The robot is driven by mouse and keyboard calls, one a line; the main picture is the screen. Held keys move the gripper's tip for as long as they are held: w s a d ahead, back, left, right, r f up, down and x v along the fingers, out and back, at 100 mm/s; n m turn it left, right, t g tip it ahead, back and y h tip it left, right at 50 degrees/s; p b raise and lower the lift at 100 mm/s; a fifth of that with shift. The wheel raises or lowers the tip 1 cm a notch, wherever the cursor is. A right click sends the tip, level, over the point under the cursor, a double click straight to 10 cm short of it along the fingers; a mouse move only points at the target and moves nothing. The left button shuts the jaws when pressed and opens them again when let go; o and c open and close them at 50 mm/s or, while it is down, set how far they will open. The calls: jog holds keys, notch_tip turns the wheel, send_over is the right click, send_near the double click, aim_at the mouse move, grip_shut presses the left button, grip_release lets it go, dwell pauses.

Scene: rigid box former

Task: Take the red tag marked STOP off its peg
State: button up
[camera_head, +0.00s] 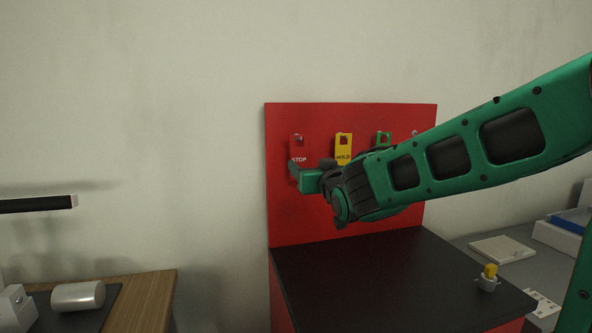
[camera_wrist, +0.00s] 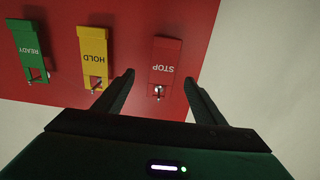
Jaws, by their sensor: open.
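The red STOP tag (camera_head: 298,150) hangs on its peg at the left of a red upright panel (camera_head: 350,222). In the wrist view the tag (camera_wrist: 166,62) appears upside down, with the metal peg (camera_wrist: 158,91) showing through its hole. My gripper (camera_head: 296,172) is in front of the tag's lower part in the head view. In the wrist view my gripper (camera_wrist: 160,80) is open, with one finger on each side of the tag's holed end. I see no contact between the fingers and the tag.
A yellow HOLD tag (camera_head: 343,147) and a green READY tag (camera_wrist: 30,50) hang beside it on the panel. A black worktop (camera_head: 380,285) lies below, with a small yellow-topped part (camera_head: 488,277) at its right. A wooden table (camera_head: 150,295) stands at left.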

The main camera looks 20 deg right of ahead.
aim_at(299, 160)
jog(key=shift+w+a+f, duration=0.1)
jog(key=shift+w+a, duration=0.05)
jog(key=shift+w, duration=1.6)
jog(key=shift+w+a+f, duration=0.1)
jog(key=shift+w+a, duration=0.05)
jog(key=shift+w, duration=1.55)
jog(key=c, duration=1.1)
